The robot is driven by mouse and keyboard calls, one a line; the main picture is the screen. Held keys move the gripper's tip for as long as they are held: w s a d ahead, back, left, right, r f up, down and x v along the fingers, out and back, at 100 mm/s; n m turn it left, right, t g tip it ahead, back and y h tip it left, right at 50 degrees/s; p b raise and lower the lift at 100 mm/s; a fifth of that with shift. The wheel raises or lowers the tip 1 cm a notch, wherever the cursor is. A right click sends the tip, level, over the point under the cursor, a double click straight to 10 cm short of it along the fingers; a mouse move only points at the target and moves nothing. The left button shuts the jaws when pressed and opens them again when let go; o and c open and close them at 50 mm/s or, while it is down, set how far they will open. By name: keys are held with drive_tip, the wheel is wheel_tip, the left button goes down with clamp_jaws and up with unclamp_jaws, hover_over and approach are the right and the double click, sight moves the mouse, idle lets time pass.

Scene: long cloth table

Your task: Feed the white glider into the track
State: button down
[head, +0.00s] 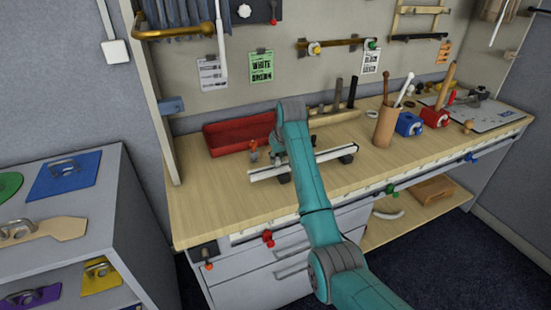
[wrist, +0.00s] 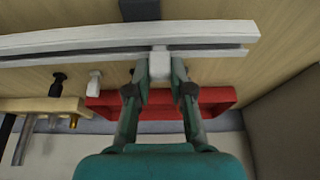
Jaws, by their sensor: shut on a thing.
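The white glider (wrist: 160,63) is pinched between the two fingertips of my gripper (wrist: 160,88) in the wrist view. Its narrow end reaches up to the edge of the track, and I cannot tell whether it touches the groove or sits in it. The white track (wrist: 90,48) is a long rail with a dark slot along its side, on dark supports. In the head view the track (head: 318,161) lies across the wooden bench, and my arm crosses in front of it. There the glider and fingertips are too small and hidden to make out.
A red bin (head: 238,134) stands behind the track; it shows just beneath my fingers in the wrist view (wrist: 212,99). A wooden tool rack (head: 333,118) is at the back. A wooden cup (head: 386,127) and blue and red blocks stand to the right. The bench front left is clear.

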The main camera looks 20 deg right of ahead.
drive_tip(key=shift+d, duration=0.3)
drive_tip(key=c, duration=0.9)
unclamp_jaws()
drive_tip(key=shift+c, duration=0.2)
drive_tip(key=v, duration=1.2)
